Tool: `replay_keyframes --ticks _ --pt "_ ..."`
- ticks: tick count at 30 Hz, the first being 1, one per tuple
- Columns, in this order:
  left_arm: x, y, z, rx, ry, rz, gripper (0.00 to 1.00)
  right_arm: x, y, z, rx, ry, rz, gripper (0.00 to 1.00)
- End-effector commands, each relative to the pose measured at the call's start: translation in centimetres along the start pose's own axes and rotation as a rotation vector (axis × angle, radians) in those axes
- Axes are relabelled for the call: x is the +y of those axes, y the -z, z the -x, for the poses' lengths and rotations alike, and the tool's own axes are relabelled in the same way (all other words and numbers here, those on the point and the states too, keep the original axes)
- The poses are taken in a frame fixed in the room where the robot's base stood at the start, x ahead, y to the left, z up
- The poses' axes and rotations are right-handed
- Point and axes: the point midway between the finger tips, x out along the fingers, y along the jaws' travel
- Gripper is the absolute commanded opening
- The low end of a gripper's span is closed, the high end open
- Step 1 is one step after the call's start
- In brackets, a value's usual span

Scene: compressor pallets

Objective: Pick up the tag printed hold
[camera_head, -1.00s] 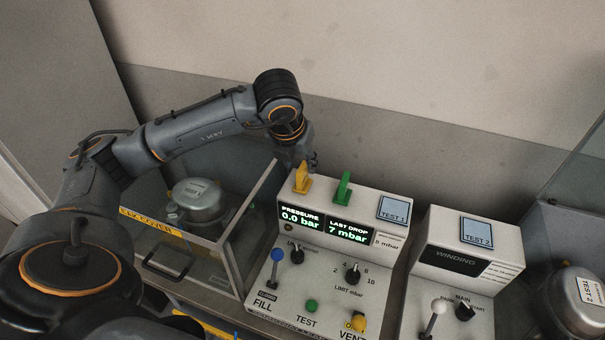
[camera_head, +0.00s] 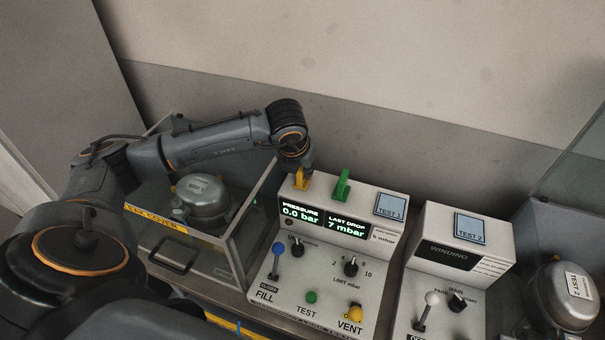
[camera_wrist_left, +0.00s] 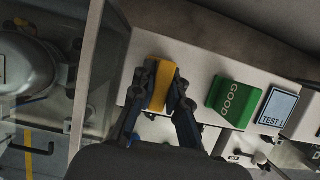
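A yellow tag (camera_head: 301,181) stands on top of the pressure tester at its left end. It also shows in the left wrist view (camera_wrist_left: 161,86), but I cannot read any print on it. My left gripper (camera_head: 304,168) is over it from above. In the left wrist view the two dark fingers (camera_wrist_left: 166,78) are on either side of the yellow tag. Whether they press on it or stand just clear cannot be told. A green tag (camera_head: 341,186) reading GOOD in the wrist view (camera_wrist_left: 233,101) stands to its right. My right gripper is not in view.
The tester (camera_head: 327,261) carries displays, levers and a TEST 1 plate (camera_head: 390,205). A winding unit (camera_head: 462,248) stands to its right. A clear-walled box (camera_head: 236,262) with a compressor (camera_head: 204,203) stands close on the left. Another compressor (camera_head: 566,297) is far right.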

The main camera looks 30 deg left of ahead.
Motion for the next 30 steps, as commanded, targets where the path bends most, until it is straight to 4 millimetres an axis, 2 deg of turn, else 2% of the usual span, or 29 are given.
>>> replay_keyframes --ticks 13,19,22,29,30 --pt "0.0 -0.1 0.1 -0.001 0.000 0.001 0.00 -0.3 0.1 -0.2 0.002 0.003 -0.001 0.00" --pt "-0.1 -0.7 1.3 -0.006 0.003 0.000 0.00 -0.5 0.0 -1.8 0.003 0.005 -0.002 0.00" --pt "0.3 -1.1 3.1 -0.008 0.000 0.002 0.00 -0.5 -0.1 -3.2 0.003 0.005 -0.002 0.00" --pt "3.7 0.1 9.7 -0.010 -0.004 0.001 0.00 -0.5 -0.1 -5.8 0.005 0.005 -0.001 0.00" --pt "4.7 0.8 10.2 -0.006 -0.007 0.002 0.00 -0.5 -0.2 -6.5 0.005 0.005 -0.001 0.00"
